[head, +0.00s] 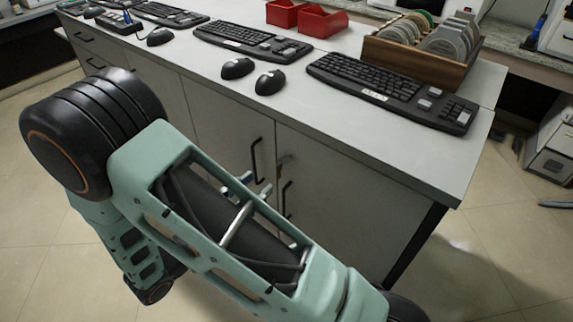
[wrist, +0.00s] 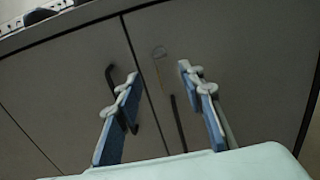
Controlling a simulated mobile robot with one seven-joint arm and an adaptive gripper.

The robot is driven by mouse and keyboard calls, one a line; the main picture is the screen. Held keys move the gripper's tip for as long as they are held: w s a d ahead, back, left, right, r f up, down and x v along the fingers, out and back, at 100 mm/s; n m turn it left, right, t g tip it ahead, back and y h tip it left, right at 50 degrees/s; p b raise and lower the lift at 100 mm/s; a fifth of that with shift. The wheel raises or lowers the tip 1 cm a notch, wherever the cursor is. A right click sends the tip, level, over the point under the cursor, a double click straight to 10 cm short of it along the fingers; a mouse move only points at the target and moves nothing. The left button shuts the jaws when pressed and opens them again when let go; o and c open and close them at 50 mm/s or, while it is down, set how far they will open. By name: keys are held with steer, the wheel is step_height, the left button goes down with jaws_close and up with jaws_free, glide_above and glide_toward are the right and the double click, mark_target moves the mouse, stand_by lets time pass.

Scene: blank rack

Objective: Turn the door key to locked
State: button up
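The cabinet's right door (wrist: 240,75) carries a small round lock (wrist: 159,52) near its upper corner by the seam. The lock also shows as a small shape in the head view (head: 287,158). A key cannot be made out clearly, nor which way it is turned. My gripper (wrist: 159,72) is open and empty. Its two blue-and-grey fingers are apart, with the lock between and just beyond their tips in the picture. In the head view, my gripper (head: 256,186) is partly hidden behind my arm, in front of the cabinet doors.
Two dark bar handles, the left (wrist: 120,98) and the right (wrist: 178,122), flank the door seam near the fingers. The worktop (head: 330,115) overhangs above and holds keyboards (head: 390,90), mice (head: 270,82), red bins (head: 308,20) and a wooden rack (head: 405,55).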

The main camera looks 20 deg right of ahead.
steer(key=x, duration=1)
steer(key=shift+a, duration=0.1)
jaws_close()
